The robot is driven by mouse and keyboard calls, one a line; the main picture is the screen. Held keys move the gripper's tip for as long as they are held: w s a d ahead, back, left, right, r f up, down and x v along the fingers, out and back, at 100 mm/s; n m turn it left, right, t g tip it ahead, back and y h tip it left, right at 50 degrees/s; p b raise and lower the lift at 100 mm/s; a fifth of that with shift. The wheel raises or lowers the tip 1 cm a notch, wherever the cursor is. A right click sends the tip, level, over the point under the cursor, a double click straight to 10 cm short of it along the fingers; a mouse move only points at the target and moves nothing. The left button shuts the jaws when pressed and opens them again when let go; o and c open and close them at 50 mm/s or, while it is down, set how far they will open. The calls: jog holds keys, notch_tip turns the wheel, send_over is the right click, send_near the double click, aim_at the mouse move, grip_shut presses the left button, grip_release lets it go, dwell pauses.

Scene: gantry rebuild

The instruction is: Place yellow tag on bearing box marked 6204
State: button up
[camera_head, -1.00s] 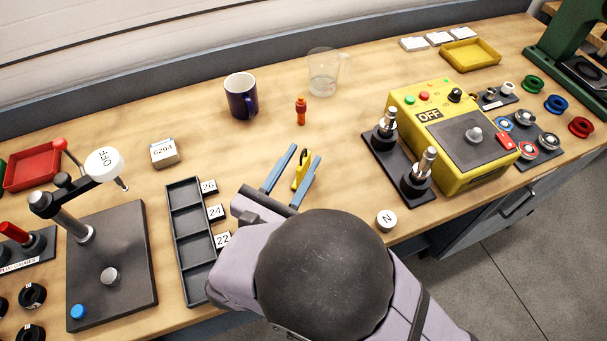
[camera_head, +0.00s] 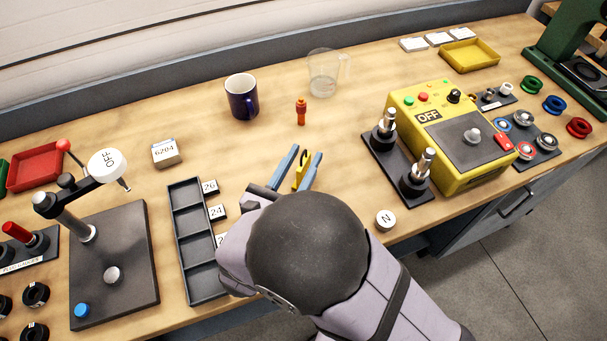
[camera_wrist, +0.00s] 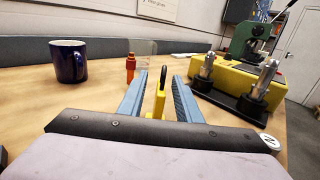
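The yellow tag (camera_head: 301,173), with a dark upper end, is at the middle front of the bench. My gripper (camera_head: 306,152) has its two blue fingers on either side of it. In the wrist view, the tag (camera_wrist: 158,103) stands between the fingers with a visible gap on both sides, so my gripper (camera_wrist: 158,78) is open around it. The bearing box marked 6204 (camera_head: 165,154) sits at the left of the bench, white and grey with its label showing. The tag's lower end is partly hidden by my arm in the head view.
A divided dark tray (camera_head: 178,222) with numbered labels lies left of my gripper. An orange-red bottle (camera_head: 301,113), blue mug (camera_head: 241,97) and clear beaker (camera_head: 323,74) stand behind. A yellow machine (camera_head: 455,165) and posts are right. Bench between box and gripper is clear.

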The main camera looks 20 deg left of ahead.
aim_at(306, 158)
jog(key=shift+w+d+p, duration=0.1)
jog(key=shift+w+p, duration=0.45)
jog(key=shift+w, duration=1.5)
grip_shut()
notch_tip(306, 158, up, 14)
jog(key=p, duration=0.3)
